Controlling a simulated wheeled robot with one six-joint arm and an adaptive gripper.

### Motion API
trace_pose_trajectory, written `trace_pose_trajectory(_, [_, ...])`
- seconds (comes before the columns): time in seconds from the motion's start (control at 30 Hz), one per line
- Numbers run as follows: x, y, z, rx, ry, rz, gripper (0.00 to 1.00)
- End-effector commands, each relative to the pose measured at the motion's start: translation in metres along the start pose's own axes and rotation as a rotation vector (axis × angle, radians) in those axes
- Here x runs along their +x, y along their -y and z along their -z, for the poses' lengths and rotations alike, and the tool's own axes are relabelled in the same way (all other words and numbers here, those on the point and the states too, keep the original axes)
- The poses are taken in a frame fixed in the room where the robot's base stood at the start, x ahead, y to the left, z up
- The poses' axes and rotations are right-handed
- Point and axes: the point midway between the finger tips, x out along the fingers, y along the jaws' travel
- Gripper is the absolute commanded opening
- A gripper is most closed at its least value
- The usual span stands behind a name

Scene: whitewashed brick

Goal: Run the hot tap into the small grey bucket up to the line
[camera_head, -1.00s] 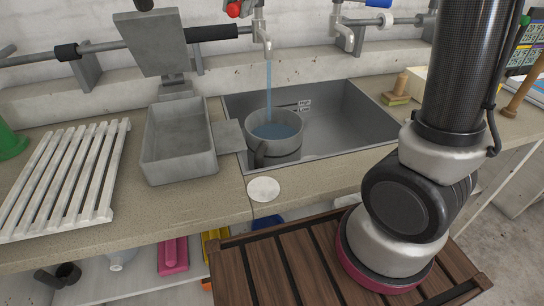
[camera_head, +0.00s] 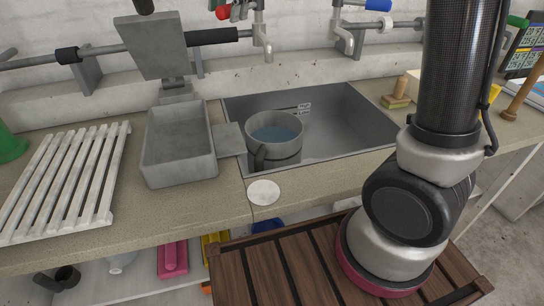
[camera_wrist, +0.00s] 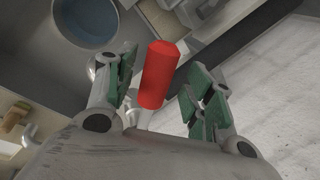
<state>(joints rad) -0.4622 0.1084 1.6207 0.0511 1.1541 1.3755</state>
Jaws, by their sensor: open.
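The small grey bucket (camera_head: 287,152) stands upright in the sink (camera_head: 350,125) with blue-tinted water (camera_head: 275,134) in it. It shows at the top of the wrist view (camera_wrist: 62,32). My gripper (camera_wrist: 160,68) is open around the handle, with gaps on both sides.
A blue-handled tap (camera_head: 346,40) is to the right. A grey tray (camera_head: 180,177) and a white slatted rack (camera_head: 65,180) stand left of the sink. A white disc (camera_head: 264,192) lies on the front counter. A wooden-handled brush (camera_head: 395,100) is right of the sink.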

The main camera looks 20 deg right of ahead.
Motion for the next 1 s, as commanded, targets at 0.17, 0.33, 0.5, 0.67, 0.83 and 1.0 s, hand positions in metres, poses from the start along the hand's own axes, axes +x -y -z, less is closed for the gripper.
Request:
trace_pose_trajectory(0.17, [-0.004,0.0,0.0,-0.001,0.0,0.001,0.53])
trace_pose_trajectory(0.33, [-0.031,0.001,0.0,-0.001,-0.001,0.004,0.53])
trace_pose_trajectory(0.5, [-0.07,0.001,0.0,-0.001,-0.001,0.004,0.53])
trace_pose_trajectory(0.67, [-0.1,0.001,0.0,0.0,0.0,0.002,0.53])
trace_pose_trajectory(0.83, [-0.117,0.001,0.0,-0.009,0.0,0.001,0.53])
trace_pose_trajectory(1.0, [-0.12,0.006,0.002,-0.163,-0.008,0.026,0.53])
